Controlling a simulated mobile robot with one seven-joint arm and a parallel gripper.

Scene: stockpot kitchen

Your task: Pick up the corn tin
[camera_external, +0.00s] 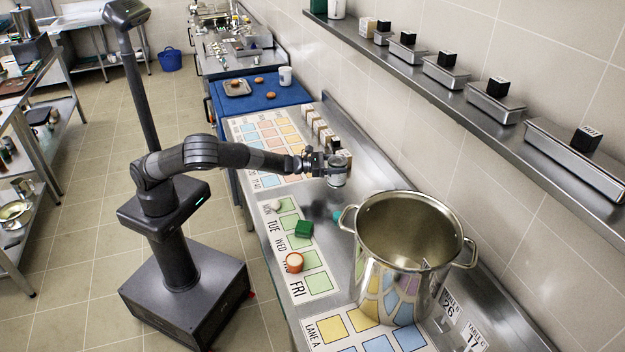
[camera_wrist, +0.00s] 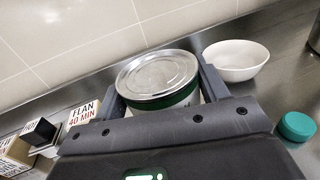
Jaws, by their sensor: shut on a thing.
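The corn tin (camera_wrist: 158,78) has a silver lid and a green band below it, and it stands between my two fingers in the wrist view. My gripper (camera_wrist: 163,95) is shut on it. In the external view my gripper (camera_external: 322,165) reaches over the counter from the left, with the tin (camera_external: 338,176) held at its end. The tin looks upright. I cannot tell whether its bottom touches the counter. The fingers and palm hide most of its side and label.
A large steel stockpot (camera_external: 408,232) stands close in front. A white bowl (camera_wrist: 236,59) and a teal lid-like object (camera_wrist: 297,126) are beside my gripper. Labelled boxes (camera_wrist: 84,113) stand on the other side. A wall shelf (camera_external: 440,72) runs above the counter.

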